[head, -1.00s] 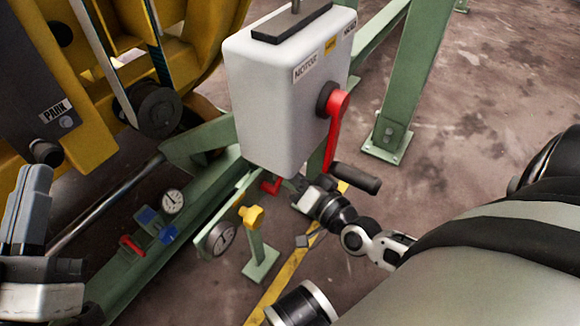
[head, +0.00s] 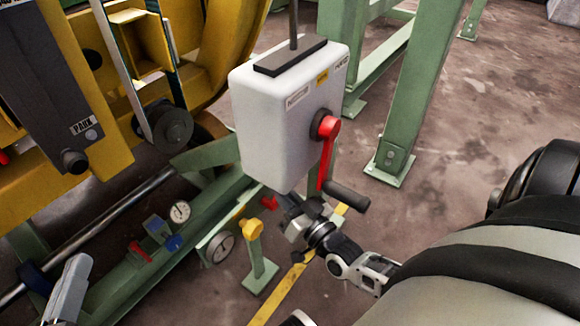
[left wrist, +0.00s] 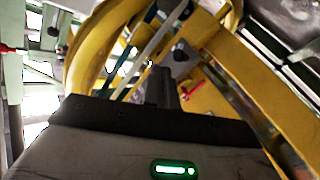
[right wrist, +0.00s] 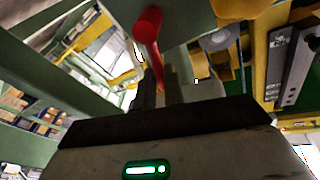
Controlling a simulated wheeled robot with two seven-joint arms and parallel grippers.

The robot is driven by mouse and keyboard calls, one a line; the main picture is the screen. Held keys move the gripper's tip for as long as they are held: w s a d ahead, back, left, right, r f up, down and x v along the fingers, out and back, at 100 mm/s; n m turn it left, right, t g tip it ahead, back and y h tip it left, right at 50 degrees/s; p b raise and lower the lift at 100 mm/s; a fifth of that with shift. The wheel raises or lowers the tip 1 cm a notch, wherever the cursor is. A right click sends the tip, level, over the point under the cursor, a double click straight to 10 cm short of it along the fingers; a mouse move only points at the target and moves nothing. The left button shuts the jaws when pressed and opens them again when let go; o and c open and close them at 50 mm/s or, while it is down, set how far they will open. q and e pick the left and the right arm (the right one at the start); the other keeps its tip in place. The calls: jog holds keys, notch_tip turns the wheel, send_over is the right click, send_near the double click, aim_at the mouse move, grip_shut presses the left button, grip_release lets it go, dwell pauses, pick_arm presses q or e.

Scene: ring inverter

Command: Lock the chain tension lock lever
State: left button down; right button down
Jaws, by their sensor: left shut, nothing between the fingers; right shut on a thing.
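A small red lever (head: 269,202) shows below the grey-white box, mostly hidden by the box and my right gripper. It looks like the lock lever, but I see no label on it. My right gripper (head: 287,204) is at this lever, under the box. In the right wrist view a red lever (right wrist: 149,28) runs down to the fingers (right wrist: 165,88), which are shut on it. My left gripper (head: 74,281) is at the lower left, shut and empty, away from the lever. Its closed fingers (left wrist: 165,88) point at yellow machinery in the left wrist view.
The grey-white box (head: 285,120) carries a red crank (head: 327,150) with a black handle (head: 346,196), close above my right gripper. A green frame leg (head: 404,115) is at the right. Open floor (head: 460,160) lies beyond.

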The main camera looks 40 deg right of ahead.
pick_arm(q)
jog(key=shift+s+d+f+g+p, duration=0.3)
jog(key=shift+s+f+g+p, duration=0.1)
jog(key=shift+f+g, duration=0.2)
pick_arm(e)
jog(key=shift+s+a+r+n+t+y, duration=0.15)
jog(key=shift+a+n+y, duration=0.25)
jog(key=shift+n, duration=0.7)
jog(key=shift+s+a+f+n+t+y, duration=0.1)
jog(key=shift+a+n+t+y, duration=0.25)
jog(key=shift+n, duration=0.75)
jog(key=shift+a, duration=0.1)
jog(key=c, duration=1.5)
grip_release()
